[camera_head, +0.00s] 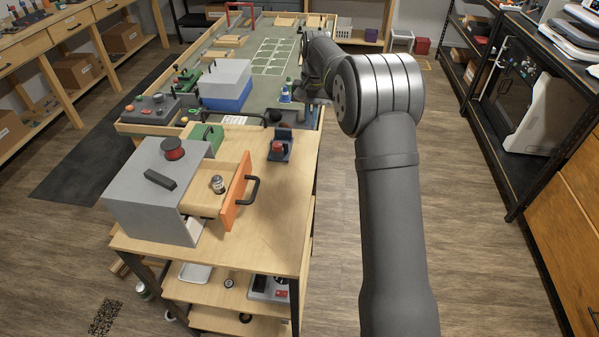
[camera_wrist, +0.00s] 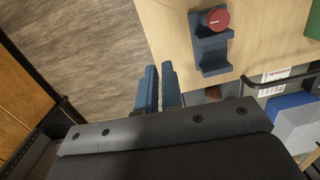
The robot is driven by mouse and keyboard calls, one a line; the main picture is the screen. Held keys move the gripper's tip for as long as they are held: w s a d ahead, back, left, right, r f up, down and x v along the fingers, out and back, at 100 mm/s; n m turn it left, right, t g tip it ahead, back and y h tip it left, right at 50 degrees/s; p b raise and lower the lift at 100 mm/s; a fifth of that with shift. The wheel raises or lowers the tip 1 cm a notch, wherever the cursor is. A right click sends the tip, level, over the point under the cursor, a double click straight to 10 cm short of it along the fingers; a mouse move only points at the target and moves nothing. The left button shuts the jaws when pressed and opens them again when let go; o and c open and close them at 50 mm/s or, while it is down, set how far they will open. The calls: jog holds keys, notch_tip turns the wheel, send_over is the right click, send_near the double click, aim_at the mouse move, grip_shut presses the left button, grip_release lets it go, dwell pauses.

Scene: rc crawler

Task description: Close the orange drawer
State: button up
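The orange drawer (camera_head: 237,192) stands pulled out of a grey cabinet (camera_head: 150,200) on the wooden cart top. Its orange front faces right and carries a black handle (camera_head: 254,190). A small jar (camera_head: 218,184) stands inside the drawer. The drawer is not in the wrist view.
A blue stand (camera_head: 281,145) with a red-topped piece sits behind the drawer on the cart; it also shows in the wrist view (camera_wrist: 211,50). A red knob (camera_head: 173,148) and a dark bar lie on the cabinet. The cart top right of the handle is clear.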

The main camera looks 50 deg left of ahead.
jog(key=s+d+f+g, duration=0.1)
jog(key=d+f, duration=0.1)
jog(key=s+d+f+m+g, duration=0.1)
jog(key=d+f, duration=0.1)
jog(key=s+d+f+g, duration=0.1)
jog(key=d+f+g, duration=0.1)
jog(key=shift+d+f+m+h, duration=0.2)
jog(key=shift+d+m+h, duration=0.15)
jog(key=shift+m+h, duration=0.05)
grip_shut()
jog(key=s+d+f+m+g+y, duration=0.35)
jog(key=s+d+m+g, duration=0.25)
jog(key=s+d+g, duration=0.4)
jog(key=m+y, duration=1)
jog(key=y, duration=0.1)
send_near(226, 191)
jog(key=r, duration=0.1)
jog(key=d+r, duration=0.1)
jog(key=shift+w+d+r, duration=0.1)
jog(key=shift+w+r, duration=0.25)
jog(key=shift+r, duration=0.05)
jog(key=x, duration=0.3)
jog(key=f+x, duration=0.1)
jog(key=x, duration=0.6)
jog(key=shift+a+f, duration=0.3)
jog(key=shift+f, duration=0.1)
jog(key=shift+s+a+r, duration=0.1)
jog(key=shift+s+a, duration=0.25)
